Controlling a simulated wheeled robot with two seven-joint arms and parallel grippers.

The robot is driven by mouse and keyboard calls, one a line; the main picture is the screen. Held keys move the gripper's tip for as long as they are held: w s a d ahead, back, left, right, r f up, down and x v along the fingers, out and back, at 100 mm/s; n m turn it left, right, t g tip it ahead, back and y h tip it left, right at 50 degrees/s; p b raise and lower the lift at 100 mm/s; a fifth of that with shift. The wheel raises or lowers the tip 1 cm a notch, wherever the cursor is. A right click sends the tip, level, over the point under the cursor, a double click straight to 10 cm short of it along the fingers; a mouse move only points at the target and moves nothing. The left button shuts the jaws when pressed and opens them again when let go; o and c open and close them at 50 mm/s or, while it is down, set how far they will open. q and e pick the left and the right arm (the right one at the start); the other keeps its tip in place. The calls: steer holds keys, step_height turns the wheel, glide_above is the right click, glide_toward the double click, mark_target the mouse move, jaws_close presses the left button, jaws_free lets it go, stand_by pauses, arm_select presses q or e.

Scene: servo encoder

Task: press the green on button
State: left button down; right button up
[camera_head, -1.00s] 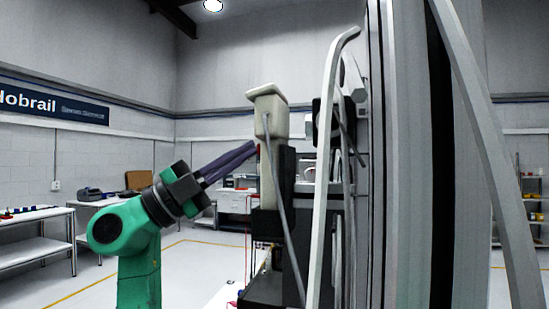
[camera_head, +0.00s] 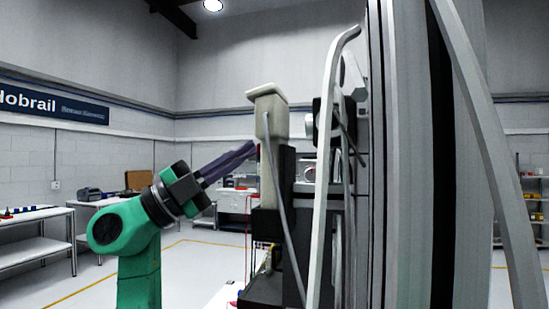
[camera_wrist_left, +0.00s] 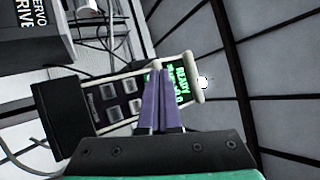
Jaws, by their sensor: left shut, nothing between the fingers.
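A beige handheld-style control panel (camera_head: 268,170) stands upright in the head view, seen edge-on. In the left wrist view the panel (camera_wrist_left: 111,98) shows a lit display with green text (camera_wrist_left: 181,84) reading READY and several grey buttons. I cannot make out a green on button; my fingers cover part of the panel face. My left gripper (camera_head: 254,147) is shut and empty, its purple fingers pointing at the panel's face. The fingertips (camera_wrist_left: 157,68) overlap the panel beside the display; I cannot tell whether they touch it. My right gripper is not in view.
A grey box marked SERVO DRIVE (camera_wrist_left: 28,35) is at the upper left of the wrist view. A bent pale rail (camera_head: 326,150) and a tall metal column stand right of the panel. White workbenches (camera_head: 40,212) are at the back left, with open floor before them.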

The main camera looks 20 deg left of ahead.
arm_select(q)
steer(key=shift+d, duration=0.15)
steer(key=shift+d, duration=0.5)
stand_by(0.4)
steer(key=shift+a+p, duration=0.35)
steer(key=shift+a, duration=0.25)
steer(key=shift+a, duration=0.1)
steer(key=shift+s+a+p, duration=0.2)
steer(key=shift+a+p, duration=0.3)
steer(key=shift+a, duration=2.4)
